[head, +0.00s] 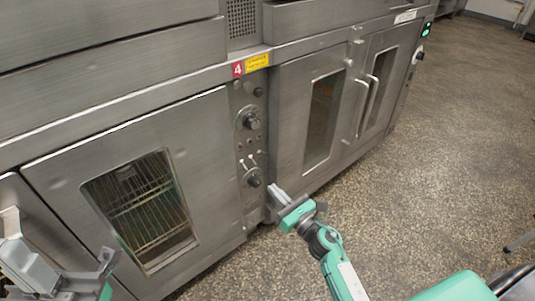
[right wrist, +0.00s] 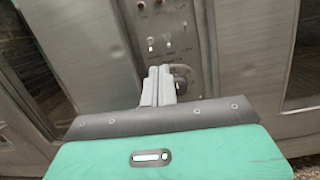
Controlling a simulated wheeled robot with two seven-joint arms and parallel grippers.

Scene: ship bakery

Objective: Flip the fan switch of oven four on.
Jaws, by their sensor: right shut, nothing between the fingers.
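Oven four's control panel (head: 246,135) is a narrow upright strip below a red "4" label (head: 238,69). Two small pale toggle switches (head: 246,162) sit between its upper knob (head: 248,121) and lower knob (head: 253,181). The toggles also show in the right wrist view (right wrist: 151,45), above my fingertips; their lettering is too small to read. My right gripper (head: 273,187) is shut and empty, low in front of the panel's lower right. In the right wrist view its fingers (right wrist: 159,70) partly cover the lower knob. My left gripper (head: 60,262) is open at the lower left.
An oven door with a window and wire racks (head: 145,205) is left of the panel. More steel doors with vertical handles (head: 369,105) stand to the right. A yellow label (head: 257,62) is beside the red one.

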